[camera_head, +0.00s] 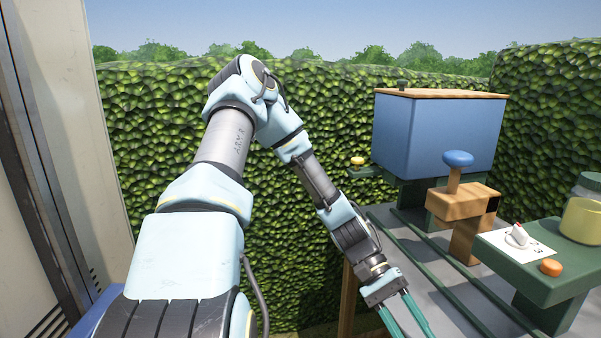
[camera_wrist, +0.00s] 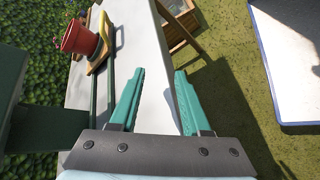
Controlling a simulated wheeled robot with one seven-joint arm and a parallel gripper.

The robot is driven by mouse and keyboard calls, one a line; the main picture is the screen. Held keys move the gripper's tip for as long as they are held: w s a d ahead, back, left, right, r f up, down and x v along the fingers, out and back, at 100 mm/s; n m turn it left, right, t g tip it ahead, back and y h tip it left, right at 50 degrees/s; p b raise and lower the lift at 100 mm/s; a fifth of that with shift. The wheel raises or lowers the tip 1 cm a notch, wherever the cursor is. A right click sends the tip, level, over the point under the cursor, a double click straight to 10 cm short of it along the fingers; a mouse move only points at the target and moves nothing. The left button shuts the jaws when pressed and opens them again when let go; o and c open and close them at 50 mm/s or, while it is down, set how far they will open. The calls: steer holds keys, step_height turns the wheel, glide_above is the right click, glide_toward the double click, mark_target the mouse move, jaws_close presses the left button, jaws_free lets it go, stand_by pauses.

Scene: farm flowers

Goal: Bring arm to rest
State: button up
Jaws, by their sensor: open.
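My arm reaches up from the lower left in the head view, bends at the top, and comes down to the right. My gripper (camera_head: 404,318) hangs at the left edge of the grey table (camera_head: 392,233), with its green fingers cut off by the lower picture edge. In the wrist view my gripper (camera_wrist: 155,100) has its two green fingers apart with nothing between them. The table (camera_wrist: 148,60) lies below them, and the right finger is over its edge.
A blue box (camera_head: 435,135), a wooden piece with a blue knob (camera_head: 458,159) and a green stand with a dial (camera_head: 518,236) are on the table. Hedges (camera_head: 150,105) enclose the place. Grass (camera_wrist: 222,80) lies right of the table.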

steer(key=w+a+r+n+t+y, duration=0.1)
steer(key=w+a+r+t+y, duration=0.1)
steer(key=a, duration=0.7)
steer(key=w+a+r+n+t+y, duration=0.1)
steer(key=w+a+r+t+y, duration=0.1)
steer(key=w+a+r+t, duration=0.3)
steer(key=w+a+r+n+t+y, duration=0.1)
steer(key=w+a+r+t, duration=0.3)
steer(key=a, duration=0.9)
steer(key=shift+w+r+n+t+y, duration=0.2)
steer(key=shift+w+n+t+y, duration=0.15)
steer(key=shift+t, duration=0.25)
